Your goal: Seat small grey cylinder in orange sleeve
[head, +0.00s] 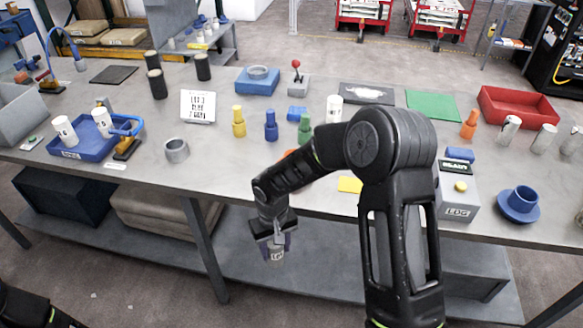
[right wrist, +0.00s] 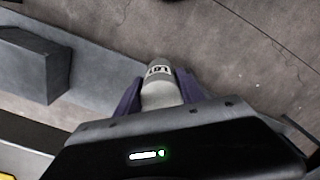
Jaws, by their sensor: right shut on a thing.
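My right gripper (head: 272,244) is shut on a small grey cylinder (head: 276,254) with a dark-lettered label. It holds the cylinder in front of the table's near edge, above the lower shelf. The cylinder (right wrist: 160,84) also shows between the purple fingers of the right gripper (right wrist: 159,88) in the right wrist view. A small orange patch (head: 289,154) shows behind my right arm; the arm hides most of it, so I cannot tell whether it is the sleeve. An orange stepped piece (head: 469,126) stands at the right of the table. My left gripper is out of view.
The grey table (head: 230,175) holds a blue tray (head: 75,148) with white cylinders, a grey ring (head: 176,150), yellow (head: 238,124) and blue (head: 271,127) stepped pieces, a red bin (head: 518,108) and a grey box (head: 457,190). My right arm covers the middle right. The front left tabletop has free room.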

